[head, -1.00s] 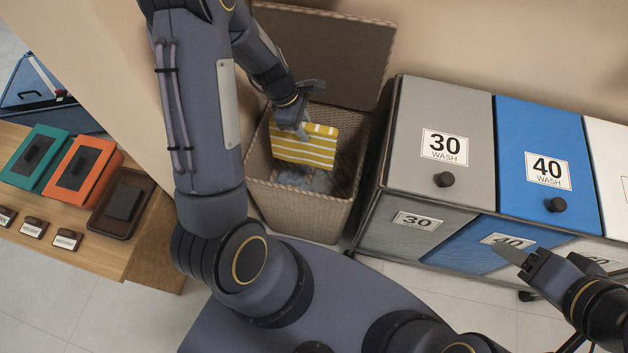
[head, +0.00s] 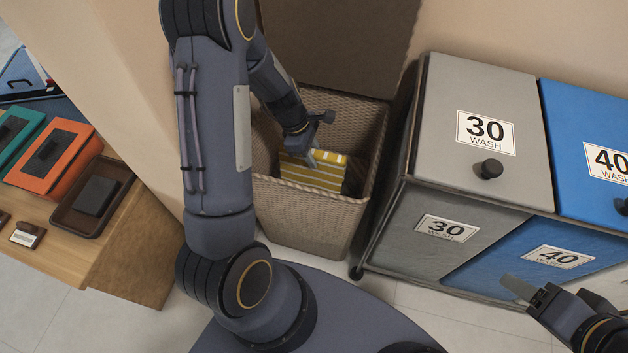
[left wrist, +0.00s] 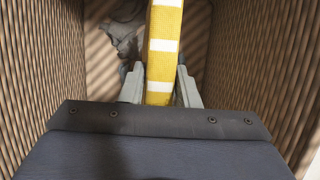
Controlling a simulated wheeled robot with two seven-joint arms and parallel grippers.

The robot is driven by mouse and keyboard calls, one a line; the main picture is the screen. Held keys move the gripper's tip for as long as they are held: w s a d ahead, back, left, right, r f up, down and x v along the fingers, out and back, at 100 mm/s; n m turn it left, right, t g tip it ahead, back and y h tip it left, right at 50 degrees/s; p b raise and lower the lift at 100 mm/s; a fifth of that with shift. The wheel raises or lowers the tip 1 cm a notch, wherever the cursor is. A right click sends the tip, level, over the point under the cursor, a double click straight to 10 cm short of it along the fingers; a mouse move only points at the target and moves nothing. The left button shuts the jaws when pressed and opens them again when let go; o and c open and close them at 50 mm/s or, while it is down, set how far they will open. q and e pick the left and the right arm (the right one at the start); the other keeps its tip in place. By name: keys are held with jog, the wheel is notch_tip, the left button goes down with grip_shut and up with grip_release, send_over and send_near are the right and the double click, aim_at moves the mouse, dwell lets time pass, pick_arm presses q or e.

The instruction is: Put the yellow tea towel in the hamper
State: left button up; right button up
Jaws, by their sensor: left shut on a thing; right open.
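The yellow tea towel (head: 315,172) has white stripes and hangs inside the open woven hamper (head: 318,207), below its rim. My left gripper (head: 313,158) reaches down into the hamper and is shut on the towel. In the left wrist view the towel (left wrist: 163,50) stands between the two fingers (left wrist: 160,88), with the hamper's walls (left wrist: 245,60) on both sides. Grey-blue cloth (left wrist: 125,35) lies lower in the hamper. My right gripper (head: 528,290) is open and empty, in front of the blue sorter compartment.
The hamper's lid (head: 335,45) is raised against the wall. A sorter with a grey 30 lid (head: 490,95) and a blue 40 lid (head: 590,120) stands to the right. A wooden table (head: 130,245) with orange and teal boxes stands left.

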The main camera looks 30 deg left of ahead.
aim_at(313, 171)
pick_arm(q)
notch_tip(313, 171, down, 8)
jog(key=b, duration=0.3)
jog(key=shift+f, duration=0.2)
jog(key=o, duration=1.1)
